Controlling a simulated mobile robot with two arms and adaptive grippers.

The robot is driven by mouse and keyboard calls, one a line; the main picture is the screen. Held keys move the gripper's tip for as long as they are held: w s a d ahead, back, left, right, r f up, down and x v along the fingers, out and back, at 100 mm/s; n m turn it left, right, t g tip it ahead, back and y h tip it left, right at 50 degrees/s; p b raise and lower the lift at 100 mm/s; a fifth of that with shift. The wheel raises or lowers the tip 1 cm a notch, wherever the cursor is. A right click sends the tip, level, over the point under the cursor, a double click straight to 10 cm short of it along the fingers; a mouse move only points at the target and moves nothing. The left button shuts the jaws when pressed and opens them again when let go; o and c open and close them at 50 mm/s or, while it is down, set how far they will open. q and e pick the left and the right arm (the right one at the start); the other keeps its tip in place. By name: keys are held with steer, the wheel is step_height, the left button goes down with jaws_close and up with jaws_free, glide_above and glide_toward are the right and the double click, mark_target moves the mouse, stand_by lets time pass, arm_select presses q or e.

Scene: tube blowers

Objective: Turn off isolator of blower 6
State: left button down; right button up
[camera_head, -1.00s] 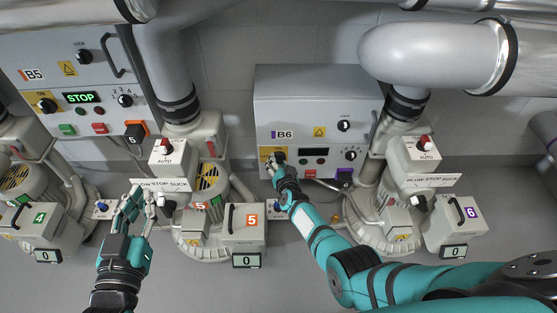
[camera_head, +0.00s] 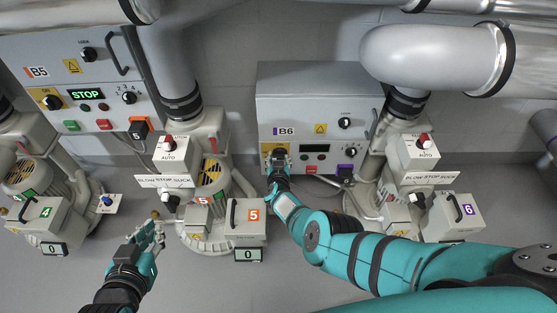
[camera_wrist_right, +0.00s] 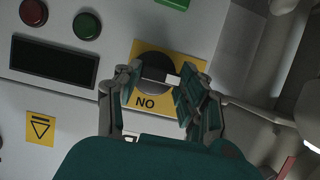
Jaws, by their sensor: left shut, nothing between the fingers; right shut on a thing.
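The grey B6 cabinet (camera_head: 318,100) stands right of centre in the head view. Its isolator is a black knob (camera_wrist_right: 154,72) on a yellow plate (camera_wrist_right: 150,104) at the panel's left edge. In the right wrist view the plate's "ON" lettering shows upside down. The knob's exact angle is partly hidden. My left gripper (camera_head: 151,235) is shut and empty, low at the left.
The B6 display (camera_head: 315,148) is dark, while the B5 display (camera_head: 86,94) reads STOP. Blower 5 (camera_head: 246,215) stands between my arms, and blower 6 (camera_head: 449,217) is right of my right arm. Thick pipes (camera_head: 435,55) hang above. Floor is clear at lower left.

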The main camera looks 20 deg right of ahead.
steer(key=shift+w+d+r, duration=0.15)
steer(key=shift+w+r, duration=0.1)
steer(key=shift+r, duration=0.05)
steer(key=o, duration=1.1)
steer(key=shift+o, duration=0.3)
steer(key=shift+f, duration=0.1)
steer(key=shift+s, duration=0.1)
steer(key=shift+s+f, duration=0.1)
steer(key=shift+f, duration=0.05)
